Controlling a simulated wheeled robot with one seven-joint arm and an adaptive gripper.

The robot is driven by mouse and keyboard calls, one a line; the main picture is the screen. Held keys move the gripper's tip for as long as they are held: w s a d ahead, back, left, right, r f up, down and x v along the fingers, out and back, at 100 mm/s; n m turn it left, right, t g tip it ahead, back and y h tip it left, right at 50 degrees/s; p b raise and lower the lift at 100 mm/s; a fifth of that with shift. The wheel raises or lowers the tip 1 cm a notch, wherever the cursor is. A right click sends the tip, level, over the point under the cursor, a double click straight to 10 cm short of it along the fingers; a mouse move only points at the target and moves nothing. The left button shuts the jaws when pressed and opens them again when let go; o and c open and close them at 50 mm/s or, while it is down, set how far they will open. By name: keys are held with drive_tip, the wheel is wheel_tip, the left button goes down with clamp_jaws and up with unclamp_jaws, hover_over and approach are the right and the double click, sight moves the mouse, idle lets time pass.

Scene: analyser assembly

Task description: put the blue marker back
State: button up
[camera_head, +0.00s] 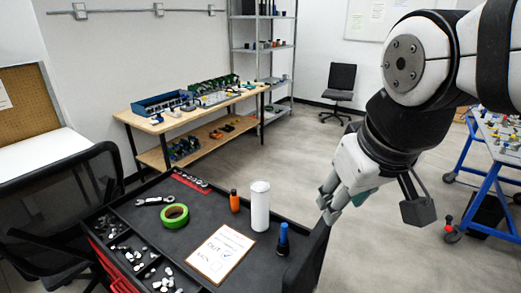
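A small upright thing with a blue top and dark lower part, which looks like the blue marker (283,238), stands at the right side of the black cart top (200,230). My gripper (328,207) hangs above the cart's right edge, pointing down and left. It is up and to the right of the blue marker and apart from it in the picture. Its fingertips are close together, and I cannot make out a gap or anything between them. A teal patch shows behind the fingers; I cannot tell what it is.
On the cart are a white cylinder (260,206), an orange bottle-like thing (234,201), green tape (174,215), a wrench (155,201), a clipboard (221,253) and small-parts bins (130,255). A wooden bench (150,125) stands behind, a blue-framed table (490,180) at right. Open floor lies between.

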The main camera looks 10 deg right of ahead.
drive_tip(key=shift+m+t+y, duration=0.3)
drive_tip(key=shift+m+t, duration=0.1)
drive_tip(key=shift+m, duration=0.4)
drive_tip(key=shift+s+a+f, duration=0.1)
drive_tip(key=shift+s, duration=0.95)
drive_tip(key=shift+s+a, duration=0.1)
drive_tip(key=shift+s, duration=0.95)
